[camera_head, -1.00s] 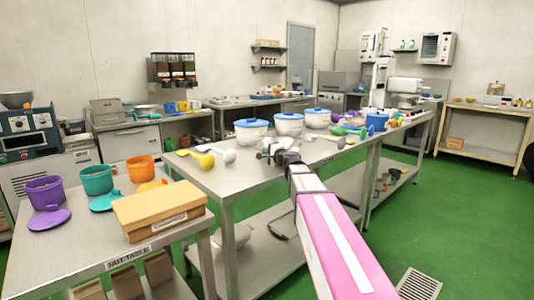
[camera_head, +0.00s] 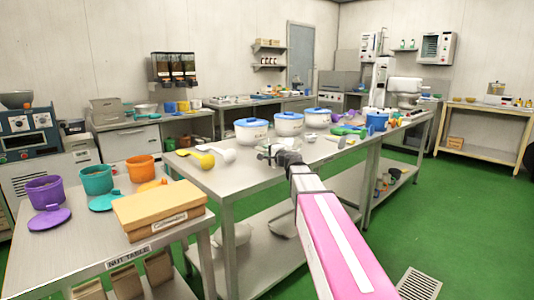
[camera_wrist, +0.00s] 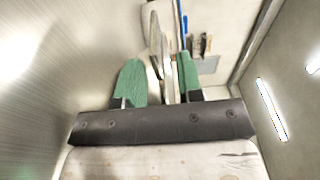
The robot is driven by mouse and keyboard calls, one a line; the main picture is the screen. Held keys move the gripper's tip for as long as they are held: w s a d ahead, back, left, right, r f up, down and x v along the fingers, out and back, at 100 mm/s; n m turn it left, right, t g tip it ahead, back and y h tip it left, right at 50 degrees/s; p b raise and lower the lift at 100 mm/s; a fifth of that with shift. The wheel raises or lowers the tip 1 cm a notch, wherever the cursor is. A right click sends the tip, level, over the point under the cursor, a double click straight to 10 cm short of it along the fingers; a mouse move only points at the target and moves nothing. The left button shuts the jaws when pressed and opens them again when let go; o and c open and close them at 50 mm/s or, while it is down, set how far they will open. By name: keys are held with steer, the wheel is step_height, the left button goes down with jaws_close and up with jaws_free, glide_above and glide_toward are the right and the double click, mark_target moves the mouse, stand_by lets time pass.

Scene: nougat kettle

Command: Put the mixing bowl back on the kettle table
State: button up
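My gripper (camera_head: 280,157) is at the end of my pink and white arm, by the near edge of the long steel table (camera_head: 205,178). In the wrist view its two green-padded fingers (camera_wrist: 160,82) stand apart. Thin pale and grey shapes show between them; I cannot tell whether they are near or far background. I cannot tell for sure which vessel is the mixing bowl. A pale bowl-like shape (camera_head: 234,235) is on the long table's lower shelf, partly hidden by a leg. A metal bowl (camera_head: 16,99) sits on the blue machine at far left. No table is labelled as the kettle table.
Blue-lidded white tubs (camera_head: 251,131), a yellow scoop (camera_head: 205,160) and other utensils crowd the long table. The nut table (camera_head: 80,250) at front left holds coloured pots and a wooden box (camera_head: 160,207). A side table (camera_head: 470,106) stands at right.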

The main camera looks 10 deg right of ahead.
steer(key=v, duration=1.1)
steer(key=shift+s, duration=0.2)
